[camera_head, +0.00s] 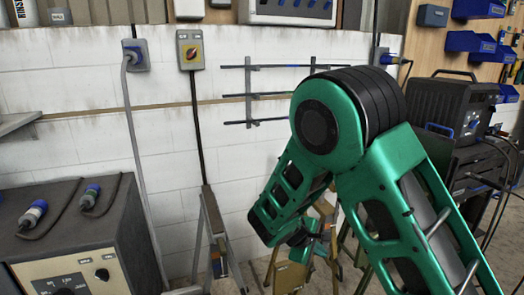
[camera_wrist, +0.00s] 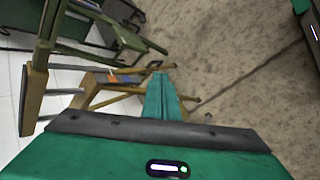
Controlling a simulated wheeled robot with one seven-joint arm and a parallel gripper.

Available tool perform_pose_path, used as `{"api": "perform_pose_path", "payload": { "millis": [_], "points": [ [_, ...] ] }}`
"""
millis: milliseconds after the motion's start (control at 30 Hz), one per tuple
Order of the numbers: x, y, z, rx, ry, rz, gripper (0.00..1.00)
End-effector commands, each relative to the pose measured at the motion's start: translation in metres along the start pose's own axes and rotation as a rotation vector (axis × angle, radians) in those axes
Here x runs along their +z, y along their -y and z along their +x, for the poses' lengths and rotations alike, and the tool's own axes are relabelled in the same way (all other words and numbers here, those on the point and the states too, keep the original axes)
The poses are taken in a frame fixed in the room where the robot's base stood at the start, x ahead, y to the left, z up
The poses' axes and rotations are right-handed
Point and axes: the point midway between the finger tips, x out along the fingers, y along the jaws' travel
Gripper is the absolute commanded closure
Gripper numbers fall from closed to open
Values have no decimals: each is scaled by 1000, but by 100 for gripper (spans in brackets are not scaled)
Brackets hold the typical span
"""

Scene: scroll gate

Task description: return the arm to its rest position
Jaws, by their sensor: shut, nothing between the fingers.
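My green arm is folded in the head view, with its large round joint high in front of the wall and its links running down on both sides. My gripper (camera_wrist: 158,76) shows in the wrist view with its green fingers together and nothing between them. It points over the bare concrete floor (camera_wrist: 235,65). In the head view the wrist end is low and partly in front of yellowish stands, and the fingertips are hard to make out there.
Yellow-brown trestle legs (camera_wrist: 35,95) stand close to the left of my fingers in the wrist view. In the head view a grey control cabinet (camera_head: 75,235) is at the left, a stepladder-like frame (camera_head: 215,235) near the middle, and a dark machine (camera_head: 455,105) at the right.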

Motion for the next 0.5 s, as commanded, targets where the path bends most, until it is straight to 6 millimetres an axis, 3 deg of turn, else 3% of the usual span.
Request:
{"api": "perform_pose_path", "payload": {
  "millis": [33,200,500],
  "points": [
    [23,-12,0,-39,15,71,100],
    [98,-35,-5,-165,71,295,100],
    [223,-42,-28,-367,157,672,100]
  ]
}}
